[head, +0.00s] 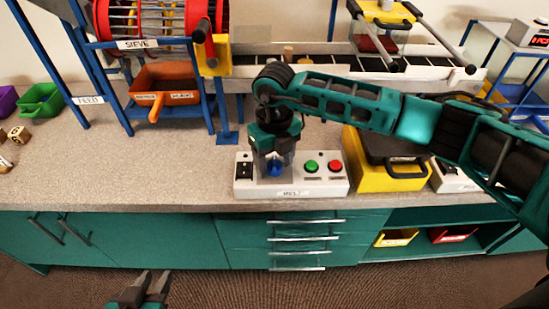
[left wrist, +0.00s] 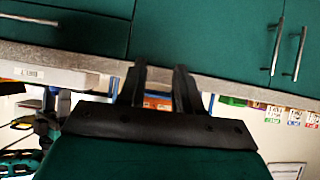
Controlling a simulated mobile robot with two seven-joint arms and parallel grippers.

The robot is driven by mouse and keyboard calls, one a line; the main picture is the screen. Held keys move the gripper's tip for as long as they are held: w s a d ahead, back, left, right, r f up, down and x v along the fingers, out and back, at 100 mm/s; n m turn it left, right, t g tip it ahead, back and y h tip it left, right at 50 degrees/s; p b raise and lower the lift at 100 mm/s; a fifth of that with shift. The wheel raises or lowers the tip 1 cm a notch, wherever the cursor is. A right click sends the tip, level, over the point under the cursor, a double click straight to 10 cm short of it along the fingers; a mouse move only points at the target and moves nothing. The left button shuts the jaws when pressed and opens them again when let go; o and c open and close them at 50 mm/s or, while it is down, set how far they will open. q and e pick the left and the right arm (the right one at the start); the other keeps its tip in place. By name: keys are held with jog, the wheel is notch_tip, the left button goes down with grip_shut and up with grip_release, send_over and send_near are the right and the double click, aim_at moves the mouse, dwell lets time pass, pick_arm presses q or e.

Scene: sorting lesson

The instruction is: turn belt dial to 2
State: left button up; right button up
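A pale control box (head: 325,184) stands at the front edge of the counter, with a blue dial (head: 275,167), a green button (head: 312,166), a red button (head: 335,166) and a dark switch (head: 244,169). The small label on its front is too blurred to read surely. My right gripper (head: 274,163) points down over the blue dial, its fingers at the dial. I cannot tell whether they press on it, and the dial's pointer and scale are hidden. My left gripper (head: 153,282) is low in front of the cabinets, its fingers apart and empty; they also show in the left wrist view (left wrist: 160,88).
A yellow case (head: 385,178) stands right of the control box. Behind are the belt (head: 300,63), the sieve (head: 150,20) and an orange tray (head: 166,80). Green cabinets (head: 110,240) lie below. The counter left of the box is mostly clear.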

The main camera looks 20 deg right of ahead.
aim_at(274, 161)
pick_arm(q)
jog(key=shift+w+r, duration=0.15)
jog(key=shift+w, duration=0.05)
pick_arm(e)
jog(key=shift+r, duration=0.35)
pick_arm(q)
jog(key=shift+s+a+p, duration=0.35)
jog(key=shift+s+p, duration=0.05)
jog(key=shift+p, duration=0.3)
pick_arm(e)
notch_tip(274, 161, up, 12)
pick_arm(q)
jog(key=shift+w+r, duration=0.1)
